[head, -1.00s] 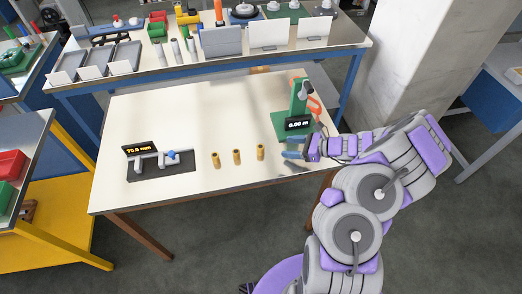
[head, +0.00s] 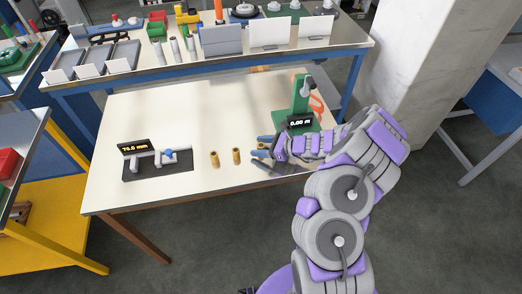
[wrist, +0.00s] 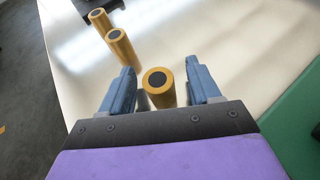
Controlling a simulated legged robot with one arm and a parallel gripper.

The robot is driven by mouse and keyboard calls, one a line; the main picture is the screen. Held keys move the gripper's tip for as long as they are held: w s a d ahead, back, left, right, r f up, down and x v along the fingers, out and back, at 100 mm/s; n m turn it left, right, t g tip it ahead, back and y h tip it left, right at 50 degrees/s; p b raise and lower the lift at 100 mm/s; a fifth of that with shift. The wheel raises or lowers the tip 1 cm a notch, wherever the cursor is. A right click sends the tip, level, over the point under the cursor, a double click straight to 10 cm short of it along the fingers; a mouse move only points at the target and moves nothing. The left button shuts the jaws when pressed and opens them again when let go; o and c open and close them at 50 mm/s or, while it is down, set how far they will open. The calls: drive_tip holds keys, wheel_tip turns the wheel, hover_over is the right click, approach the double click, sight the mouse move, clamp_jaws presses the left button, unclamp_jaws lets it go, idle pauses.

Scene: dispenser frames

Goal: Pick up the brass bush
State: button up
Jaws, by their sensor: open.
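Several brass bushes stand upright on the white table. In the head view two show clearly, the left bush (head: 214,159) and the middle bush (head: 236,156); the third is hidden by my gripper. My gripper (head: 262,154) is open at the right end of the row. In the wrist view the third bush (wrist: 159,88) stands between the two blue fingers of my gripper (wrist: 160,90), with a gap on each side. The other bushes (wrist: 120,46) (wrist: 100,20) stand beyond, up and to the left.
A green press-like stand (head: 300,105) with a 0.00 display is close behind my gripper. The table middle is clear. A raised shelf (head: 230,62) with parts stands behind.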

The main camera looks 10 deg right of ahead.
sight(261, 144)
drive_tip(key=shift+a, duration=0.1)
drive_tip(key=c, duration=1.1)
drive_tip(key=shift+r+p, duration=0.35)
drive_tip(key=shift+r, duration=0.3)
wheel_tip(261, 144, up, 3)
drive_tip(key=shift+w+f+p, duration=0.1)
drive_tip(key=shift+p, duration=0.45)
drive_tip(key=s+a+r+p, duration=0.1)
drive_tip(key=s+a+p, duration=0.1)
drive_tip(key=s, duration=1.3)
drive_tip(key=shift+s+p, duration=0.4)
drive_tip(key=shift+p, duration=0.05)
